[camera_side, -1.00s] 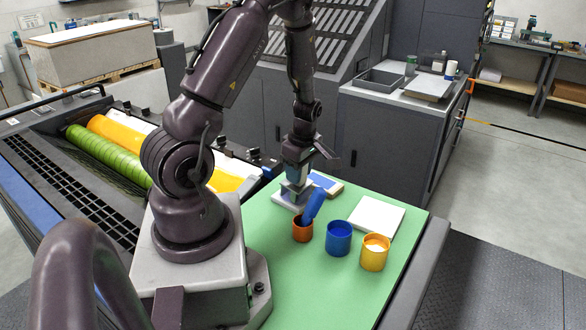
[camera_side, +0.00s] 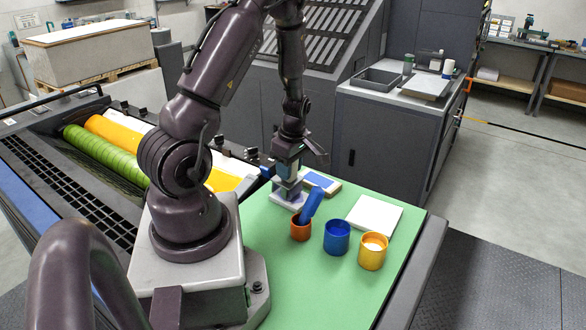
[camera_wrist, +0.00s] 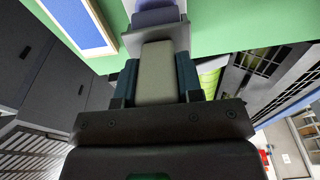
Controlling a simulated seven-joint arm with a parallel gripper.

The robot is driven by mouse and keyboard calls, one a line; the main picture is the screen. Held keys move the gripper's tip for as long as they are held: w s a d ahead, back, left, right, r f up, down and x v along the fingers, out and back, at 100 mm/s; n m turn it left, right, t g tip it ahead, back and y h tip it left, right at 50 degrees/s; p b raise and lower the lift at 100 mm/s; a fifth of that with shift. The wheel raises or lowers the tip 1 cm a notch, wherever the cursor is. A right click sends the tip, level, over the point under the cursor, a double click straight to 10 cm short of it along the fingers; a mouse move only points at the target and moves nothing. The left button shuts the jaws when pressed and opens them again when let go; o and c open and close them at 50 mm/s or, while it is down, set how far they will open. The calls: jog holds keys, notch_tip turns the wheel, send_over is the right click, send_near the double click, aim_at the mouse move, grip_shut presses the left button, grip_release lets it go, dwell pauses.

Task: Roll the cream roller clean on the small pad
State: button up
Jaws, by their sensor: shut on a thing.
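My gripper (camera_side: 288,168) is low over the back left of the green table. Its teal fingers (camera_wrist: 159,82) are shut on a pale grey-beige block (camera_wrist: 156,72), which may be a tool's handle. Directly beyond the block is a light grey plate with a bluish-violet part (camera_wrist: 155,17). In the side view, a grey block on a pale base (camera_side: 288,200) is under the gripper; I cannot tell whether the held thing touches it. A small pad with a blue top and pale border (camera_side: 320,183) lies just right of the gripper. I cannot make out a cream roller surface.
A brown-orange cup (camera_side: 300,230) holds a leaning blue piece (camera_side: 311,204). A blue cup (camera_side: 337,238) and a yellow cup (camera_side: 372,252) with pale contents stand to its right. A white square slab (camera_side: 374,215) lies behind them. The table's front (camera_side: 310,300) is clear.

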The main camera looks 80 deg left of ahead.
jog(key=shift+s+a+r, duration=0.1)
jog(key=shift+s+a, duration=1)
jog(key=shift+a, duration=0.2)
jog(key=shift+r, duration=3)
jog(key=w+d+r+m, duration=0.1)
jog(key=w+d+m, duration=0.4)
jog(key=d+m, duration=0.3)
jog(key=w+d+r+m+t, duration=0.1)
jog(key=w+d+r+m, duration=0.1)
jog(key=w+d+m, duration=0.4)
jog(key=w+d+r+m+t+h, duration=0.1)
jog(key=w+d+m, duration=0.5)
jog(key=d+m, duration=0.6)
jog(key=shift+d+r, duration=0.6)
jog(key=shift+d, duration=1.05)
jog(key=shift+w, duration=0.1)
